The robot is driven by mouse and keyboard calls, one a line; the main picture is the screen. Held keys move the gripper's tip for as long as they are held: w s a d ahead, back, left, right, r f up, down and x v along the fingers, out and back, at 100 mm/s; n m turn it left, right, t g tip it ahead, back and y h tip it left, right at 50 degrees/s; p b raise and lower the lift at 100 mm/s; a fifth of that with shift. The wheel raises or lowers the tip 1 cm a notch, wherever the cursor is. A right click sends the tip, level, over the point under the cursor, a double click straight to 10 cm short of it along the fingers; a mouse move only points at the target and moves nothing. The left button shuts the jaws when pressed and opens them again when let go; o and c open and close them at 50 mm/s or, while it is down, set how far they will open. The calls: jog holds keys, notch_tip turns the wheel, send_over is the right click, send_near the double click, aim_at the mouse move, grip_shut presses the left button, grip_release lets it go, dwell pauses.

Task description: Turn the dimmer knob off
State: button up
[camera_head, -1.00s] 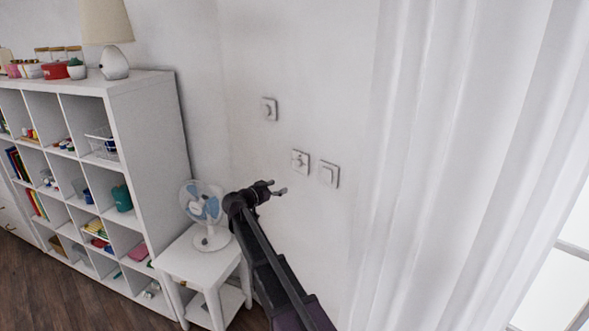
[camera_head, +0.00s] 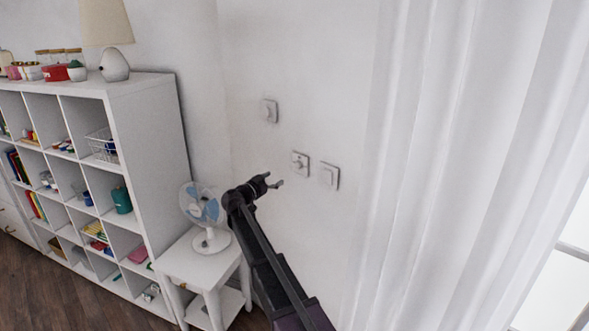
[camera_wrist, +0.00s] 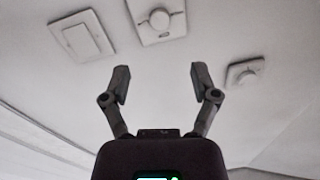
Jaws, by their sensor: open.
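Three square white plates are on the wall. The middle plate (camera_head: 300,163) bears a round knob, seen also in the wrist view (camera_wrist: 160,19). The upper left plate (camera_head: 269,110) also bears a round raised part; in the wrist view it is at the right (camera_wrist: 245,71). I cannot tell for sure which of these two is the dimmer. The right plate (camera_head: 329,177) is a flat rocker switch, at the left in the wrist view (camera_wrist: 82,35). My gripper (camera_head: 277,182) is open and empty, below and left of the middle plate, apart from the plates (camera_wrist: 161,82).
A white side table (camera_head: 191,263) with a blue-bladed fan (camera_head: 202,204) stands close left of my arm. A white shelf unit (camera_head: 150,140) is farther left. A white curtain (camera_head: 430,170) hangs at the right. The wall around the plates is clear.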

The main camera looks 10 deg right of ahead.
aim_at(297, 166)
jog(key=x, duration=1.2)
jog(key=shift+s, duration=0.1)
jog(key=shift+a, duration=0.1)
grip_shut()
